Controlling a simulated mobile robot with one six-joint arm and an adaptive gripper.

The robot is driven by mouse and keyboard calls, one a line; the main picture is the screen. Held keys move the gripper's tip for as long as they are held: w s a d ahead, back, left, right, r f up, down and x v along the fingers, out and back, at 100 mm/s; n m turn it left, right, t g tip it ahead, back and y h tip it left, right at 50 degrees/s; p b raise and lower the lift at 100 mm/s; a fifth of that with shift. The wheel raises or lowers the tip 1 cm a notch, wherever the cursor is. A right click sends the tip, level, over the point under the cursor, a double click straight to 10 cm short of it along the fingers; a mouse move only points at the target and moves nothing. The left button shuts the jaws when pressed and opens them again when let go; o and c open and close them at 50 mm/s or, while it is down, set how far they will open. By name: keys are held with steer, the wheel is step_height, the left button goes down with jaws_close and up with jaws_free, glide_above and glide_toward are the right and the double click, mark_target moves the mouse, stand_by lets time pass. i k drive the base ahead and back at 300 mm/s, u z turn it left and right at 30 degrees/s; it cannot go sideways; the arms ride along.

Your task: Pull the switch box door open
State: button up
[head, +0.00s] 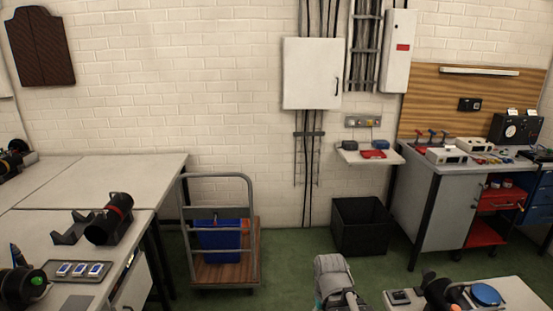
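The switch box (312,73) is a light grey-white metal box on the brick wall, a little right of centre. Its flat front door looks shut. A dark vertical handle (337,87) is at the door's right edge. Part of my arm shows at the bottom edge, low and well apart from the box. My gripper's fingers are not visible.
A narrow white box (398,50) with a red label hangs right of the switch box. Below are a small shelf (350,156), a black bin (361,240) and a trolley (250,215). Benches stand left and right. Green floor (295,255) is free between trolley and bin.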

mark_target(313, 67)
steer(key=i, duration=3.15)
steer(key=z, duration=1.35)
